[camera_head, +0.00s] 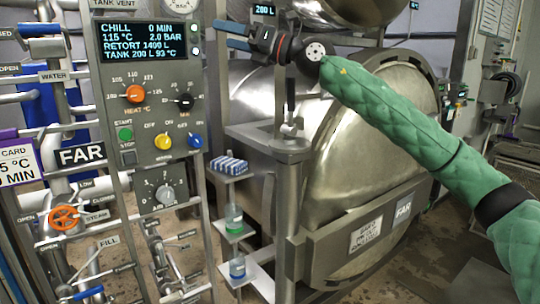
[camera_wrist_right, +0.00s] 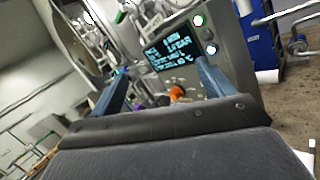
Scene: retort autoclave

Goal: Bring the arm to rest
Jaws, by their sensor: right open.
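My right arm, in a green quilted sleeve, reaches in from the right edge in the head view. It passes in front of the big steel retort (camera_head: 365,140). My right gripper (camera_head: 222,36) is at the upper middle, with its blue fingers pointing left toward the control panel (camera_head: 150,75). The fingers are apart with nothing between them. In the right wrist view the gripper (camera_wrist_right: 162,85) also shows open and empty, with the panel's lit display (camera_wrist_right: 172,50) beyond the fingers. I cannot tell the exact gap to the panel. My left gripper is out of view.
A post (camera_head: 290,190) with a small lever stands below the gripper. Shelves beside it hold a blue-and-white pack (camera_head: 229,164) and bottles (camera_head: 234,218). Pipes and an orange valve wheel (camera_head: 64,218) are at left. Some floor (camera_head: 415,265) is clear at lower right.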

